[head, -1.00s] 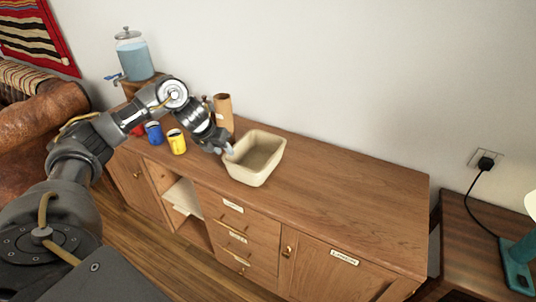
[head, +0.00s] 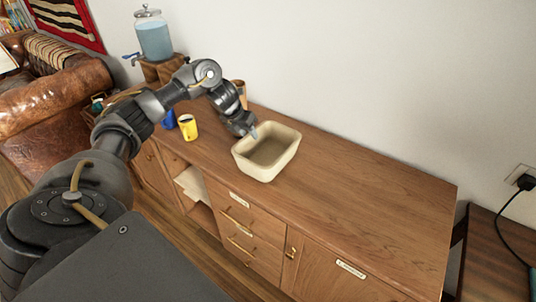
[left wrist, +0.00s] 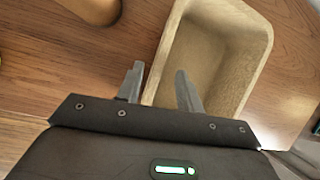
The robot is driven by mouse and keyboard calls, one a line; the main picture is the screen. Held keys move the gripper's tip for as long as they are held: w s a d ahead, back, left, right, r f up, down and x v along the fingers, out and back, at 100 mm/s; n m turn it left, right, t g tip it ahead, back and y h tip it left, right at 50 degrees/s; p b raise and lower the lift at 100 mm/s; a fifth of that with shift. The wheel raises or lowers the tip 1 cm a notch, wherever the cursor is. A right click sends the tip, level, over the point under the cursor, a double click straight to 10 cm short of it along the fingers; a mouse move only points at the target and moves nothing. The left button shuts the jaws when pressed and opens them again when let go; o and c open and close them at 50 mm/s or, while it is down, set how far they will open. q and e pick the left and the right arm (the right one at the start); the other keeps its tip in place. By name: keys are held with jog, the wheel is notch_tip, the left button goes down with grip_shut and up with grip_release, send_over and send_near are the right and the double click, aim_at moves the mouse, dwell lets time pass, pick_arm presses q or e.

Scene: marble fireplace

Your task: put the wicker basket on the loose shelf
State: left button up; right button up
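The wicker basket (head: 283,163), a beige rectangular open-topped bin, stands upright on the wooden sideboard. My left gripper (head: 252,131) is at its far-left rim. In the left wrist view the gripper (left wrist: 159,72) is open, with one finger outside the basket (left wrist: 225,55) and the other over its inside. The wall lies between the fingers, with a gap visible. A pale board (head: 191,184), perhaps the loose shelf, sits in the sideboard's open compartment and looks tilted; part of it is hidden. My right gripper is not in view.
The sideboard top (head: 370,205) is clear right of the basket. A yellow mug (head: 188,128), a blue mug (head: 169,121) and a brown cylinder (head: 240,90) stand near my arm. A water dispenser (head: 154,40) stands behind. Drawers (head: 240,225) are below the basket.

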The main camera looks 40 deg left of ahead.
aim_at(256, 148)
pick_arm(q)
jog(key=shift+s+a, duration=0.1)
jog(key=shift+s, duration=0.1)
jog(key=shift+f, duration=0.45)
jog(key=p+x, duration=0.1)
jog(key=x, duration=0.3)
jog(key=shift+f, duration=0.25)
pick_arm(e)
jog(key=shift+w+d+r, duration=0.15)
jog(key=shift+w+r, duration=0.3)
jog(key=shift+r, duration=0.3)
pick_arm(q)
grip_shut()
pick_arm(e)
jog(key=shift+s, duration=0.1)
